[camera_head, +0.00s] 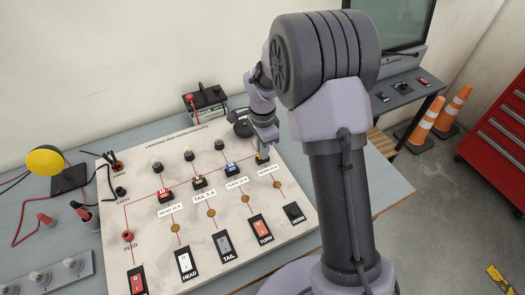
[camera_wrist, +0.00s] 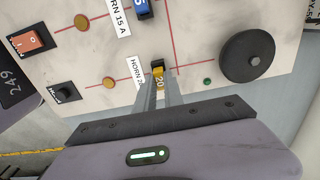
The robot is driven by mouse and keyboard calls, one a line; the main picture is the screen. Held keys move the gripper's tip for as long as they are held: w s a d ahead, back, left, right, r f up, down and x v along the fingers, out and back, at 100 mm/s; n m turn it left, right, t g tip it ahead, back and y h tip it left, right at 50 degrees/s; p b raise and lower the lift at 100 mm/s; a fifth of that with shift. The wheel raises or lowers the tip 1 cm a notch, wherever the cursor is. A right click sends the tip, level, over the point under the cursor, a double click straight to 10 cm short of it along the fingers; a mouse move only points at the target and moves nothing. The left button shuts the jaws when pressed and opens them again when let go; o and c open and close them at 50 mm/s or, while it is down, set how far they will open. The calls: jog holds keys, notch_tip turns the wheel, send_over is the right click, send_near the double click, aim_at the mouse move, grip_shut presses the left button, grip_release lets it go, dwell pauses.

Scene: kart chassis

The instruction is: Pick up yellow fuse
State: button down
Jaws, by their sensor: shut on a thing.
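The yellow fuse (camera_wrist: 158,71) is at the tips of my gripper (camera_wrist: 158,84) in the wrist view, with its face marked 20. My gripper is shut on it, the two thin fingers on either side. In the head view the yellow fuse (camera_head: 262,160) shows only as a small patch under my gripper (camera_head: 264,153), at the right end of the fuse row on the white board (camera_head: 215,206). The fuse is at its place by the HORN label. Whether it is still seated in its holder cannot be told.
A red fuse (camera_head: 164,195) and a blue fuse (camera_head: 231,168) sit in the same row. Rocker switches such as HEAD (camera_head: 186,265) line the board's front. A round black part (camera_wrist: 254,56) stands close beyond my gripper. A battery (camera_head: 207,103) is behind the board.

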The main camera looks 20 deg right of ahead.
notch_tip(320, 180, up, 4)
jog(key=shift+f+p, duration=0.1)
jog(key=shift+p, duration=0.7)
jog(key=s+a, duration=0.2)
jog(key=s, duration=0.5)
jog(key=s+a+r, duration=0.1)
jog(key=s+a, duration=0.2)
jog(key=s, duration=0.5)
jog(key=shift+s+p, duration=0.15)
jog(key=shift+p, duration=0.25)
